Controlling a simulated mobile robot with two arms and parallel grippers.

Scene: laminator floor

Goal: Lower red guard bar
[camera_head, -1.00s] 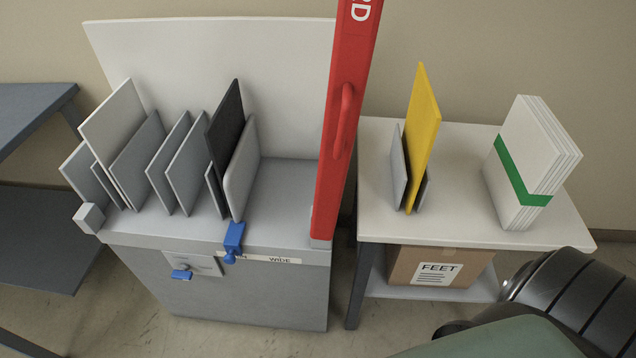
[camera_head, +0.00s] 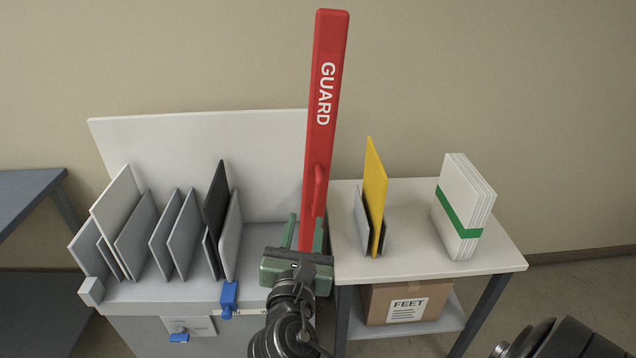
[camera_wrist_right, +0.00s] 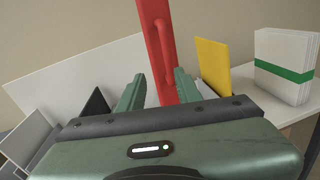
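The red guard bar (camera_head: 321,110), lettered GUARD, stands upright at the right end of the grey machine (camera_head: 140,293). A red handle (camera_head: 319,190) sits on its lower half. My right gripper (camera_head: 305,222) is in front of the bar's lower part, below the handle, with its green fingers apart. In the right wrist view the open fingers (camera_wrist_right: 157,90) point toward the bar (camera_wrist_right: 161,50), one on each side in the picture, with the handle (camera_wrist_right: 163,50) ahead of them. I cannot tell whether they touch the bar. The bar's foot is hidden behind the gripper. My left gripper is not in view.
Several grey, white and black plates (camera_head: 215,205) stand on the machine, with a blue clamp (camera_head: 229,298) at its front edge. A white table (camera_head: 415,258) on the right holds a yellow plate (camera_head: 375,190) and a banded white stack (camera_head: 460,210). A FEET box (camera_head: 408,302) sits underneath.

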